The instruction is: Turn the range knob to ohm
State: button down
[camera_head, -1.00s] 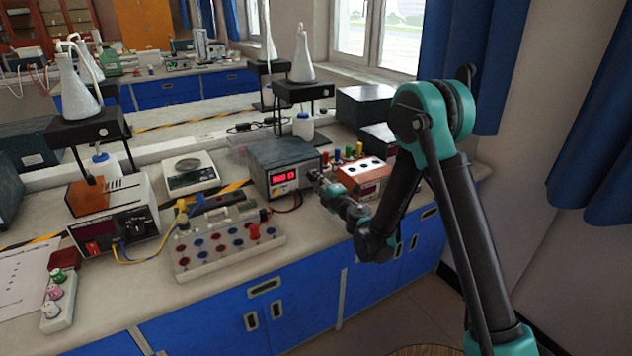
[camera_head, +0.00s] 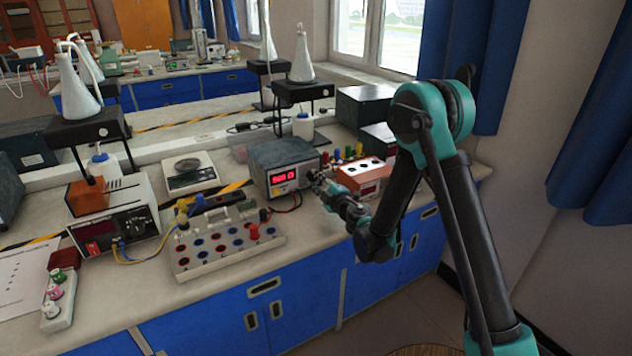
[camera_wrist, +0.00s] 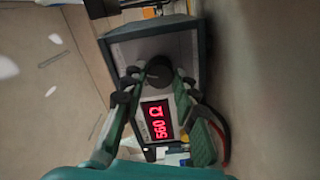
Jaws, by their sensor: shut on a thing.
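The meter (camera_head: 280,155) is a grey box with a light front and a lit red display (camera_head: 284,178). In the wrist view the display (camera_wrist: 158,121) appears turned on its side and reads 560 with an ohm sign. The round black range knob (camera_wrist: 159,70) sits beside the display on the meter's front. My gripper (camera_wrist: 157,74) has one finger on each side of the knob and is shut on it. In the head view my gripper (camera_head: 317,181) is at the right side of the meter's front and hides the knob.
An orange-topped box (camera_head: 366,172) stands just right of my gripper. A white terminal board (camera_head: 226,241) with colored sockets lies in front left of the meter. Red and black leads (camera_head: 290,203) hang near the meter's front. A scale (camera_head: 191,172) stands left.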

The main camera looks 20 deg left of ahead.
aim_at(310, 163)
jog(key=c, duration=1.2)
grip_release()
jog(key=o, duration=0.5)
notch_tip(310, 163, up, 5)
jog(key=shift+w+a+f, duration=0.1)
jog(key=r, duration=0.4)
jog(key=shift+d, duration=0.2)
jog(key=c, duration=0.5)
jog(key=shift+r, duration=0.6)
